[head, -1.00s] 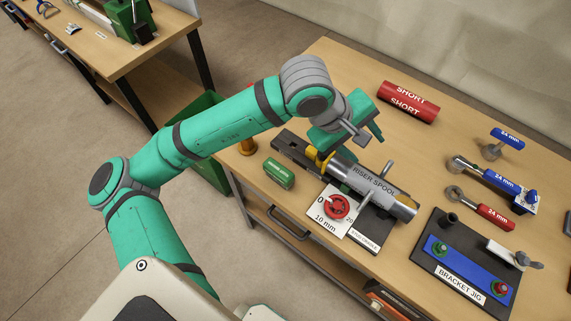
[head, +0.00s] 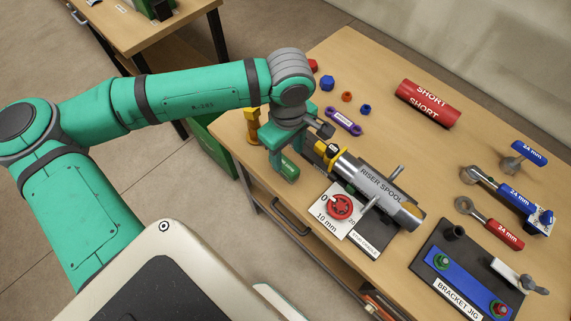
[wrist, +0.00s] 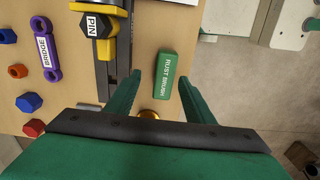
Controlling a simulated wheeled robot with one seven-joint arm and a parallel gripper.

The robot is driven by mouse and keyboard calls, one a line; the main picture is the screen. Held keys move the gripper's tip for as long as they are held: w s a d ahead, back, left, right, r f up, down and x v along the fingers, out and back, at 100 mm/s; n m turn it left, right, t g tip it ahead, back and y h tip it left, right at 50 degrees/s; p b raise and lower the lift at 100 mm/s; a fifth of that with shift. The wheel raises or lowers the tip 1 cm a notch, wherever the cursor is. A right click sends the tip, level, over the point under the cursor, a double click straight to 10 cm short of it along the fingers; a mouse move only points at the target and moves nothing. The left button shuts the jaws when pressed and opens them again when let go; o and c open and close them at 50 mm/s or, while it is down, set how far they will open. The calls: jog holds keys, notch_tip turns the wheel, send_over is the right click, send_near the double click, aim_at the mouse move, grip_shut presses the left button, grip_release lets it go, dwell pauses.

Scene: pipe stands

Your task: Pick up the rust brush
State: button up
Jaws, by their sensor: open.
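The rust brush (head: 289,172) is a small green block lying near the table's front edge, partly covered by my gripper in the head view. In the wrist view the rust brush (wrist: 165,73) shows its white lettering and lies just ahead of and between the fingertips. My gripper (wrist: 160,78) is open and empty, with one green finger on each side of the brush's line. In the head view my gripper (head: 276,160) points down over the brush. Whether the fingers touch it cannot be told.
A purple bridge piece (head: 344,123) and several nuts lie behind. A brass object (head: 252,125) stands left.

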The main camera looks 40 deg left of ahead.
aim_at(284, 163)
jog(key=shift+s+a+f, duration=0.1)
jog(key=shift+s+f, duration=0.1)
jog(key=shift+f, duration=1.2)
jog(key=shift+s+a+f, duration=0.1)
jog(key=shift+s+f, duration=0.05)
jog(key=shift+f, duration=1.25)
jog(key=shift+s, duration=0.1)
jog(key=c, duration=1.1)
